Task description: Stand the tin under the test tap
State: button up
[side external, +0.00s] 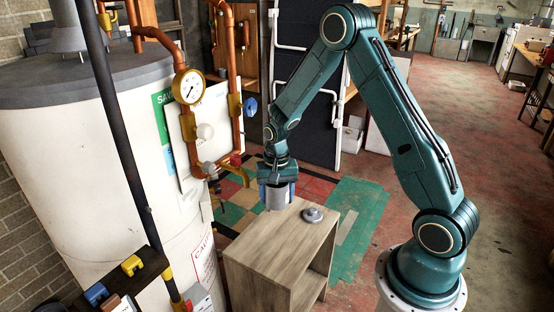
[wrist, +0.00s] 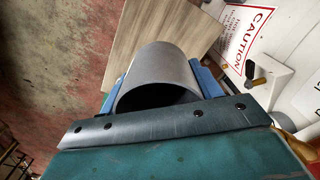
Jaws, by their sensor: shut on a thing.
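The tin (side external: 279,198) is a plain grey metal cylinder held between the blue fingers of my gripper (side external: 277,189). In the wrist view the tin (wrist: 165,68) lies between the two blue jaws, its dark open mouth towards the camera. My gripper is shut on it. The tin is at the far left end of the wooden cabinet's top; I cannot tell whether it touches the wood. A tap (side external: 212,178) hangs from the copper pipework, left of and slightly above the tin, apart from it.
The wooden cabinet (side external: 262,246) has a grey round lid-like piece (side external: 312,214) on its top. A large white tank (side external: 95,170) stands at the left, with a pressure gauge (side external: 188,86) on copper pipes beside it. A dark slanting pipe (side external: 115,120) crosses in front. Open floor lies behind.

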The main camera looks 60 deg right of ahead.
jog(key=a+r+n, duration=0.2)
jog(key=a+n, duration=0.8)
jog(key=a, duration=0.1)
jog(key=shift+a+r, duration=0.25)
jog(key=shift+a, duration=0.15)
jog(key=shift+s+d, duration=0.1)
jog(key=d+m, duration=0.3)
jog(key=d+f+m, duration=0.1)
jog(key=d+m, duration=0.2)
jog(key=d, duration=0.1)
jog(key=d+f+m, duration=0.1)
jog(key=d+m, duration=0.2)
jog(key=shift+d+f, duration=0.15)
jog(key=shift+d, duration=0.25)
jog(key=s+d+f+m, duration=0.2)
jog(key=d+m, duration=0.7)
jog(key=d, duration=0.1)
jog(key=shift+s+d+f, duration=0.2)
jog(key=shift+s+d, duration=0.05)
jog(key=shift+d, duration=0.05)
